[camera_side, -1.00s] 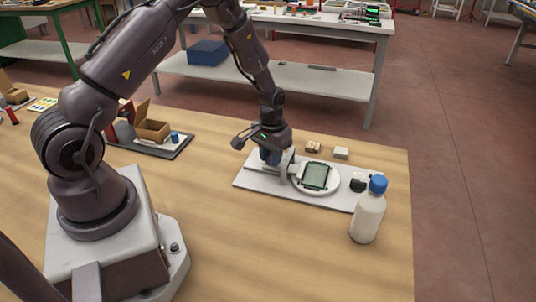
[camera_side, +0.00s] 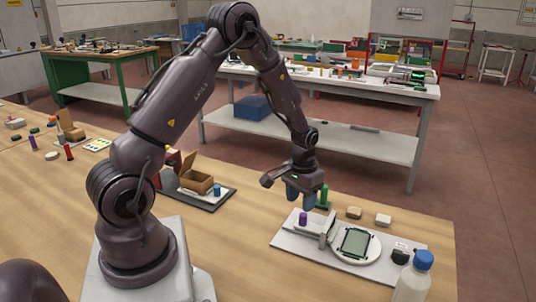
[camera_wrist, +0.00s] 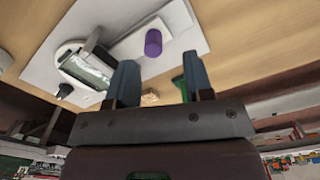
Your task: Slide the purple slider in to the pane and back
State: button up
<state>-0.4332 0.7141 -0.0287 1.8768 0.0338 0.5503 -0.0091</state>
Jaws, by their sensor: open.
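The purple slider knob (camera_side: 303,219) stands upright at the left part of a white base plate (camera_side: 290,243). It also shows in the wrist view (camera_wrist: 153,42), upper middle, on a pale carriage. The pane (camera_side: 355,241) lies on a round white holder right of the knob; in the wrist view the pane (camera_wrist: 88,66) is at the left. A pale upright block (camera_side: 327,234) stands between knob and pane. My gripper (camera_side: 301,200) is open and empty, above and apart from the knob. The wrist view shows clear space between its fingertips (camera_wrist: 158,75) and the knob.
A green cylinder (camera_side: 323,196) stands close behind my gripper. A tan block (camera_side: 354,212) and a pale block (camera_side: 383,220) lie behind the plate. A blue-capped bottle (camera_side: 414,280) stands at front right. A dark tray with a box (camera_side: 197,182) is at left.

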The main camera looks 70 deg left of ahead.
notch_tip(320, 180, up, 7)
jog(key=s+d+r+m+t, duration=0.1)
jog(key=s+d+r+m, duration=0.1)
jog(key=s+d+r, duration=0.8)
jog(key=shift+s+d+r+t, duration=0.4)
jog(key=shift+s+r, duration=0.9)
jog(key=shift+r, duration=0.25)
jog(key=n+g, duration=0.2)
send_near(303, 214)
notch_tip(303, 214, down, 10)
jog(key=shift+f, duration=0.25)
